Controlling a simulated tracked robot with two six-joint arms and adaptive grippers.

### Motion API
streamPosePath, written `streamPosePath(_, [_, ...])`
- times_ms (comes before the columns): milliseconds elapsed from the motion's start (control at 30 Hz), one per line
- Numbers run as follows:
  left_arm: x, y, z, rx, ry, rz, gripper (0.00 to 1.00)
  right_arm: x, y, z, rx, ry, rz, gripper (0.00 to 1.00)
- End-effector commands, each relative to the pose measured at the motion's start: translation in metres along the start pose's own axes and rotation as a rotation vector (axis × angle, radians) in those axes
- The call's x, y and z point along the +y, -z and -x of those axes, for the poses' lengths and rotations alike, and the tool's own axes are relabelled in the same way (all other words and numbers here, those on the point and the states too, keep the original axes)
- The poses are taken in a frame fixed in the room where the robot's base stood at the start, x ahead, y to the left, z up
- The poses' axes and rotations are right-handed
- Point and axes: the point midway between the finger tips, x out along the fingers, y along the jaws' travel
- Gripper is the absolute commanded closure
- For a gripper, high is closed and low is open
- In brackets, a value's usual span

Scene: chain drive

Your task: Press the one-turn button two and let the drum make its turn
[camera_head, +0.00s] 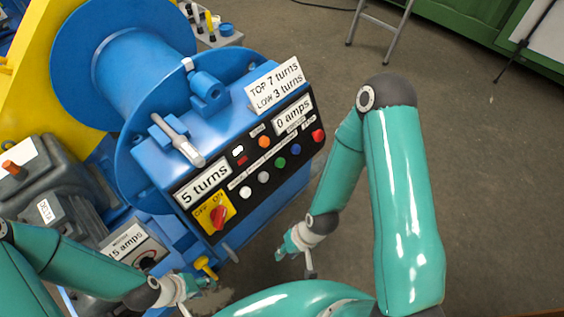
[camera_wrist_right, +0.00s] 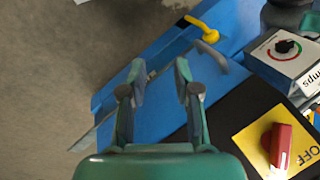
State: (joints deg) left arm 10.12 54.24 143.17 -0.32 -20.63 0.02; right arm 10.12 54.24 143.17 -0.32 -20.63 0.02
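The blue drum (camera_head: 140,75) stands behind a black control panel (camera_head: 228,178) on a blue machine. The panel has a row of round buttons: white (camera_head: 246,193), pale grey (camera_head: 263,177), green (camera_head: 280,162), blue (camera_head: 295,149) and red (camera_head: 318,135). Their labels are too small to read, so I cannot tell which is button two. A display (camera_head: 203,185) reads 5 turns. My right gripper (camera_head: 297,258) is in front of the panel, clear of the buttons; in the right wrist view it is open and empty (camera_wrist_right: 158,85). My left gripper (camera_head: 192,296) is low at the left, its fingers unclear.
A red rotary switch (camera_head: 218,216) on a yellow OFF/ON plate sits at the panel's near end. A sign (camera_head: 274,86) reads TOP 7 turns, LOW 3 turns; another display (camera_head: 293,117) reads 0 amps. A yellow-handled lever (camera_head: 205,266) stands near my left gripper. Open floor lies right.

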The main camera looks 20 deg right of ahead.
Motion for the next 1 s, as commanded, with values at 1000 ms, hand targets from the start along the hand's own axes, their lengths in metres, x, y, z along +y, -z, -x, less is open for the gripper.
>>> streamPosePath(1000, [0.0, 0.0, 0.0, 0.0, 0.0, 0.0, 0.6, 0.0, 0.0, 0.0, 0.0, 0.0, 0.0, 1.0])
